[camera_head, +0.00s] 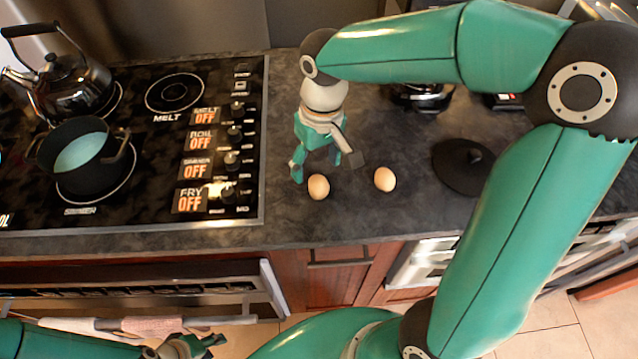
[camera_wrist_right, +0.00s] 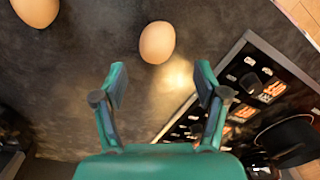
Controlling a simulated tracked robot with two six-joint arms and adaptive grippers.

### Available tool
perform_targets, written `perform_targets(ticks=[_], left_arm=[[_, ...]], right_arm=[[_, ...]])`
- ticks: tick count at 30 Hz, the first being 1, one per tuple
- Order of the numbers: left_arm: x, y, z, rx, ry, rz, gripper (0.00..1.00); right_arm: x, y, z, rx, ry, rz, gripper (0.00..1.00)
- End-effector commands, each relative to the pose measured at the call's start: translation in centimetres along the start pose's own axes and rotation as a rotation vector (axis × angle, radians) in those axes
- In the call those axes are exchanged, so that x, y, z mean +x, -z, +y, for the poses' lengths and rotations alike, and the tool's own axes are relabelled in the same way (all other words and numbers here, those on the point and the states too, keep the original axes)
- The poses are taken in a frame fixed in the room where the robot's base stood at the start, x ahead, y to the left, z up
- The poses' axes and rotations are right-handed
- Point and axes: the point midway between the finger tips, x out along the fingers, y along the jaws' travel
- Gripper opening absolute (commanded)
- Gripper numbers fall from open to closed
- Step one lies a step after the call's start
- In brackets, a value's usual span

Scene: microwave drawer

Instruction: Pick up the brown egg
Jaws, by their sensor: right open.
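Two light brown eggs lie apart on the dark counter. The left egg (camera_head: 318,187) is close to my right gripper (camera_head: 326,169), and the right egg (camera_head: 385,179) lies further right. Their colours are too alike to say which is the brown egg. My right gripper is open and empty, pointing down at the counter. In the right wrist view, the left egg (camera_wrist_right: 157,42) is centred just beyond the open fingertips (camera_wrist_right: 160,88), not between them. The other egg (camera_wrist_right: 36,10) is cut by the top left edge. My left gripper (camera_head: 195,346) is low at the bottom left, away from the eggs.
A stovetop (camera_head: 255,150) with a black pot (camera_head: 85,155) and a kettle (camera_head: 65,80) is on the left. A black lid (camera_head: 462,168) lies right of the eggs. The counter's front edge (camera_head: 340,240) is below the eggs, with bare counter between.

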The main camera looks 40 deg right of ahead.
Motion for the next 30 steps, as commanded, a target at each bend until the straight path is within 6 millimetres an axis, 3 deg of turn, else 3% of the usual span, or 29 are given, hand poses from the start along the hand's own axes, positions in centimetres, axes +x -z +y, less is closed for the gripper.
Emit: perform_targets(ticks=[12,20,22,28,30], left_arm=[[-0.8,0.0,0.3,0.000,0.000,0.000,0.40],[-0.8,0.0,0.3,0.000,0.000,0.000,0.40],[-0.8,0.0,0.3,0.000,0.000,0.000,0.40],[-0.8,0.0,0.3,0.000,0.000,0.000,0.40],[-0.8,0.0,0.3,0.000,0.000,0.000,0.40]], right_arm=[[4.8,-0.2,0.4,-0.001,0.000,-0.004,0.73],[5.2,-0.1,0.4,-0.002,0.000,0.000,0.73],[5.2,-0.1,0.3,-0.002,0.000,0.000,0.66],[5.2,-0.1,0.3,-0.003,0.000,0.000,0.33],[5.2,-0.1,0.3,-0.003,0.000,0.000,0.31]])
